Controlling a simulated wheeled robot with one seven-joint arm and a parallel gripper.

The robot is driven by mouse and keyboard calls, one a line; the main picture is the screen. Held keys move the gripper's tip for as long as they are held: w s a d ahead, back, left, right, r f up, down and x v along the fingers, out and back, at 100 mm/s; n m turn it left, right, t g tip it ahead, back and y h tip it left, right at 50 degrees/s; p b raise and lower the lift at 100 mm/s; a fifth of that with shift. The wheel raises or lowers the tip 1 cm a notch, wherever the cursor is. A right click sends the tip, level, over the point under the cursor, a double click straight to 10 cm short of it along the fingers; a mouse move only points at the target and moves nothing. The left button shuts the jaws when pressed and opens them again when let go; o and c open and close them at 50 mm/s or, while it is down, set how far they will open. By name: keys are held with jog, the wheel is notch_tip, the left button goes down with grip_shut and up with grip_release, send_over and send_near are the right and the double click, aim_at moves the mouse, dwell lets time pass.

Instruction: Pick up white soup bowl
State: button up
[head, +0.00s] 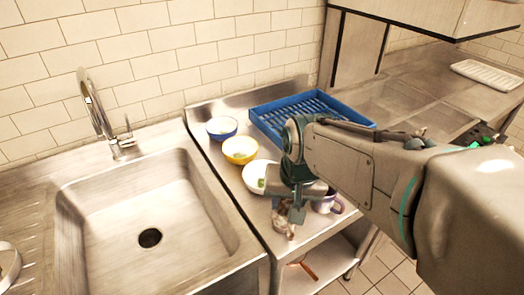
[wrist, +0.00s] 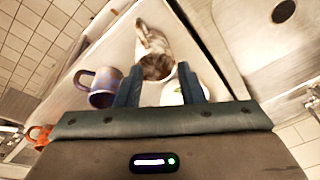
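In the wrist view, part of the white bowl (wrist: 172,98) shows low between the fingers, partly hidden by the right finger. My gripper (head: 290,212) points down over the counter, to the right and front of the bowl. In the wrist view my gripper (wrist: 160,82) has its two fingers well apart, with nothing seen clamped between them.
A mottled grey-brown item (head: 282,218) lies near the counter's front, below my gripper. A mug (wrist: 103,85) stands beside it. A yellow bowl (head: 240,151), a blue bowl (head: 221,129) and a blue rack (head: 262,122) stand behind. The sink (head: 110,205) is at left.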

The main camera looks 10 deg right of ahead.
jog(key=w+d+r+m+p, duration=0.1)
jog(key=w+m+p, duration=0.1)
jog(key=w+m, duration=0.4)
jog(key=w+d+r+m+p, duration=0.1)
jog(key=w+d+m+p, duration=0.1)
jog(key=w+m, duration=0.4)
jog(key=shift+n+g, duration=0.3)
jog(key=shift+n, duration=0.1)
jog(key=f, duration=0.2)
jog(key=w+f, duration=0.1)
jog(key=f, duration=0.2)
jog(key=w+f, duration=0.1)
jog(key=f, duration=0.2)
jog(key=shift+a, duration=0.35)
jog(key=f, duration=0.4)
jog(key=shift+w+a+f, duration=0.1)
jog(key=shift+w+a, duration=0.1)
jog(key=shift+a, duration=0.2)
jog(key=shift+w+f, duration=0.15)
jog(key=shift+f, duration=0.45)
grip_shut()
